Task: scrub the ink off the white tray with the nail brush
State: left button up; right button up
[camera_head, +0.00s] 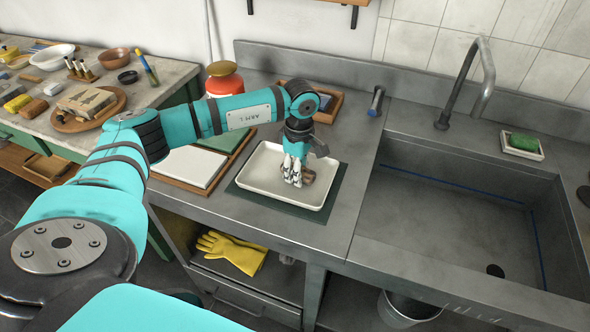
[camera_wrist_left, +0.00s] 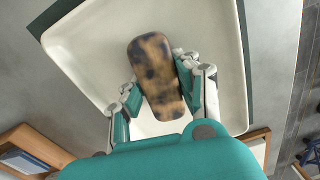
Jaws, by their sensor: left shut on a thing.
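The white tray (camera_head: 262,183) lies on a dark green mat (camera_head: 330,187) on the grey counter, left of the sink. It also shows in the left wrist view (camera_wrist_left: 90,55), and the part of it that I see looks clean there. My left gripper (camera_head: 296,178) is over the tray and shut on the nail brush (camera_head: 307,176). The brush has a mottled brown and black back in the left wrist view (camera_wrist_left: 155,70). Its bristles are hidden beneath it, so I cannot tell whether they touch the tray. My right gripper is not in view.
The sink (camera_head: 450,220) with its tap (camera_head: 480,80) is to the right. A green sponge (camera_head: 523,142) sits on a dish behind it. A white slab (camera_head: 188,167) lies left of the tray, and a red-orange container (camera_head: 224,80) stands behind. Yellow gloves (camera_head: 230,250) lie below the counter.

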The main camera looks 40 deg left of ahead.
pick_arm(q)
jog(key=shift+r+p, duration=2.4)
jog(key=shift+r, duration=1.7)
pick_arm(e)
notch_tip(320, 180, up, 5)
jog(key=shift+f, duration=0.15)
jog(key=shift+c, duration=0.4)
